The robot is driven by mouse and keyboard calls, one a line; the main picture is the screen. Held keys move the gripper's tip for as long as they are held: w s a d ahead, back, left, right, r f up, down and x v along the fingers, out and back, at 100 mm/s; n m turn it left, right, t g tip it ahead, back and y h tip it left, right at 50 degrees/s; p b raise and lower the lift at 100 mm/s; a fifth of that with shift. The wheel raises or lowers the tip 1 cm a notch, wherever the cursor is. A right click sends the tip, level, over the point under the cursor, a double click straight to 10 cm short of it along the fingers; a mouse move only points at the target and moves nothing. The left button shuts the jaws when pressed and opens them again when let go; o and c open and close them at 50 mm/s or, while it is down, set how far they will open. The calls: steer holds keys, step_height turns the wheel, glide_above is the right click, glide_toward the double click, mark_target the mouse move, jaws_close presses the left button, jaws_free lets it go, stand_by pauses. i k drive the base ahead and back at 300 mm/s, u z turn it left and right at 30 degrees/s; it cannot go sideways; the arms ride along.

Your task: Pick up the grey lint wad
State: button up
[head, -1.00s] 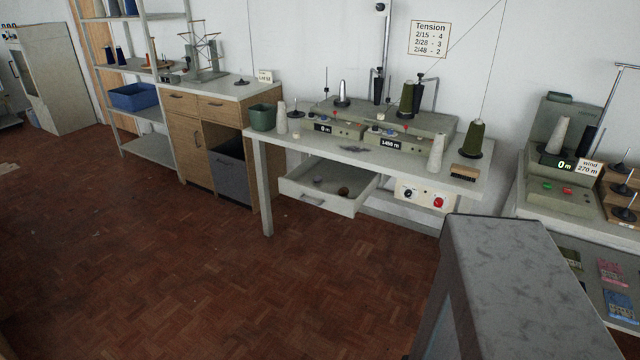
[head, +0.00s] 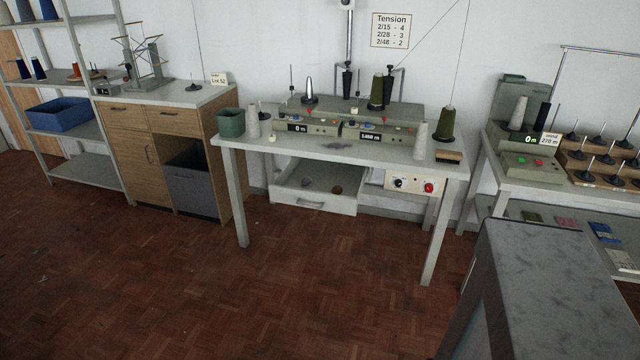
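A flat, ragged dark grey wad (head: 337,146), which looks like the lint, lies on the white winder table (head: 300,153), in front of the winder units. In the open drawer (head: 318,203) below lie a small greyish piece (head: 307,187) and a round brown piece (head: 336,190), both too small to make out well. My gripper is not in view.
A green bin (head: 231,122), a pale cone (head: 253,121), a white cone (head: 420,141), an olive cone (head: 446,124) and a brush (head: 448,156) stand on the table. The drawer juts out at the front. The parquet floor (head: 290,290) before it is clear.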

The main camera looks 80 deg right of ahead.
mark_target(306, 181)
steer(key=z, duration=0.8)
steer(key=i, duration=0.9)
steer(key=z, duration=0.4)
